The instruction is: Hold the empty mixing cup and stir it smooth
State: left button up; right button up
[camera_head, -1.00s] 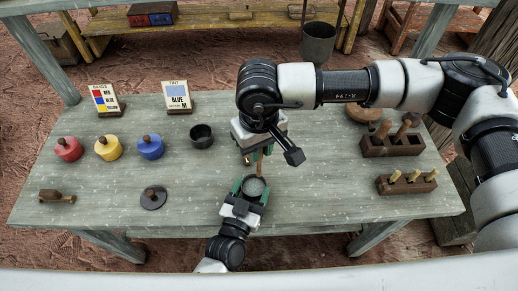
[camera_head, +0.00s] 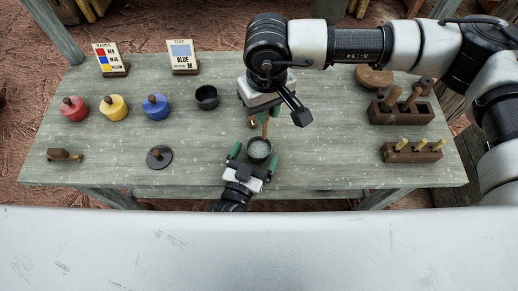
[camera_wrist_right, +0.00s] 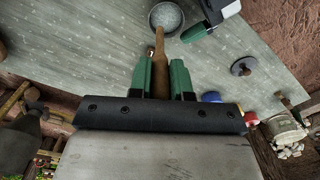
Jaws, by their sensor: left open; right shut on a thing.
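A dark mixing cup (camera_head: 259,150) stands near the table's front edge, with pale, speckled grey material inside. It also shows in the right wrist view (camera_wrist_right: 167,18). My left gripper (camera_head: 254,158) is open, with its green fingers on either side of the cup; I cannot tell whether they touch it. My right gripper (camera_wrist_right: 160,78) is shut on a wooden stirring stick (camera_wrist_right: 158,55), which points toward the cup. In the head view the stick (camera_head: 265,127) hangs just behind the cup; whether its tip is inside is unclear.
Red (camera_head: 74,108), yellow (camera_head: 113,107) and blue (camera_head: 155,106) lidded pots and another dark cup (camera_head: 206,97) stand left. Two cards (camera_head: 111,58) are behind them. A round dark lid (camera_head: 159,158) lies in front. Wooden tool holders (camera_head: 411,152) stand right.

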pick_arm(q)
jog(key=v, duration=1.1)
